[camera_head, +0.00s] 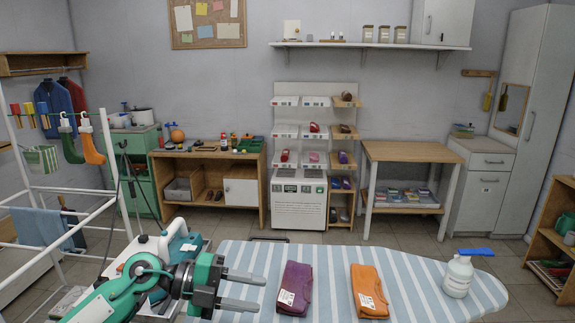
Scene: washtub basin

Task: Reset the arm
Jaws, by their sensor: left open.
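My left arm comes in from the lower left, green and white. Its left gripper (241,290) is open and empty, with two grey fingers pointing right above the left part of the striped ironing board (405,282). A purple folded item (294,287) with a white tag lies on the board just right of the fingertips, apart from them. An orange folded item (368,291) with a white tag lies further right. My right gripper is not in view.
A white spray bottle (459,276) with a blue top stands at the board's right. A white drying rack (104,190) stands at left. A shelf rack (300,150), a wooden bench (208,180) and a wooden table (410,152) line the back wall. Floor between is clear.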

